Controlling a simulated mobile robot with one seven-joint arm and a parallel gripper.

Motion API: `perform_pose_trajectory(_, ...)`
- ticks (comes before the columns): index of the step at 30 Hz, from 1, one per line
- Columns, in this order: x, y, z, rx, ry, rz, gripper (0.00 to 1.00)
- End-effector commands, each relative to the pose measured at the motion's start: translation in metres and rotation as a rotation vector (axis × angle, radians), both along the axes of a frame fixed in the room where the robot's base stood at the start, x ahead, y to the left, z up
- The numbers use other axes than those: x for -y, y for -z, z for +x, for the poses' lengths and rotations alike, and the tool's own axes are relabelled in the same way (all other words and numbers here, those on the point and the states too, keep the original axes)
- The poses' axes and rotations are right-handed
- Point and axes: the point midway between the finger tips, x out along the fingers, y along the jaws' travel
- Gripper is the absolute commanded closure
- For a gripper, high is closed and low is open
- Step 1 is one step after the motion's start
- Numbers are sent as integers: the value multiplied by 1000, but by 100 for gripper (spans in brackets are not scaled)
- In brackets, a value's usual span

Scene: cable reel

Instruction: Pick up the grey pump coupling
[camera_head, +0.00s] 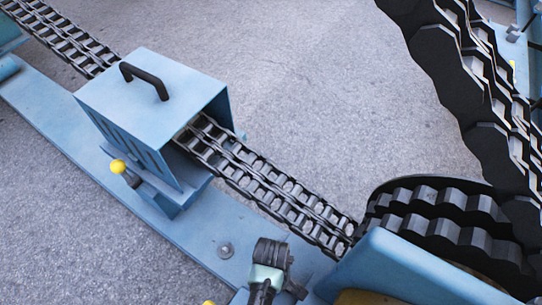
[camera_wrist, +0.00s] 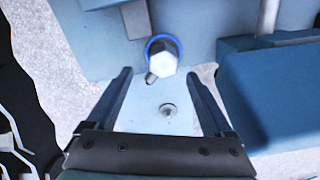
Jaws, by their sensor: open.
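In the wrist view, my gripper (camera_wrist: 159,73) is open, with its two dark fingers spread and nothing held between them. A pale, almost white hexagonal piece with a blue ring around it (camera_wrist: 167,64) shows between and just beyond the fingertips. It looks most like the pump coupling, though strong light washes out its grey. A small dark stub sits at its lower left. I cannot tell how far it is from the fingers. I cannot make out the coupling in the head view.
A blue box with a black handle (camera_head: 150,95) straddles the roller chain (camera_head: 265,185). A yellow-knobbed lever (camera_head: 119,167) is beside it. Large black chain wheels (camera_head: 450,215) fill the right. A bolt (camera_wrist: 168,110) sits on the blue plate, with a blue block (camera_wrist: 270,95) at right.

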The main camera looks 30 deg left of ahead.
Motion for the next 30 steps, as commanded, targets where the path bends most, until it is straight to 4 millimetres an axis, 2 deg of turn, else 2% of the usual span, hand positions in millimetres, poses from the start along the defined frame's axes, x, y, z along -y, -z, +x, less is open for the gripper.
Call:
perform_pose_trajectory(5,0,12,-2,-1,0,-1,14)
perform_pose_trajectory(13,1,51,-6,-1,1,0,14)
perform_pose_trajectory(21,0,52,-5,0,1,1,14)
perform_pose_trajectory(23,0,52,-5,0,1,1,23)
perform_pose_trajectory(30,0,52,-5,0,1,1,66)
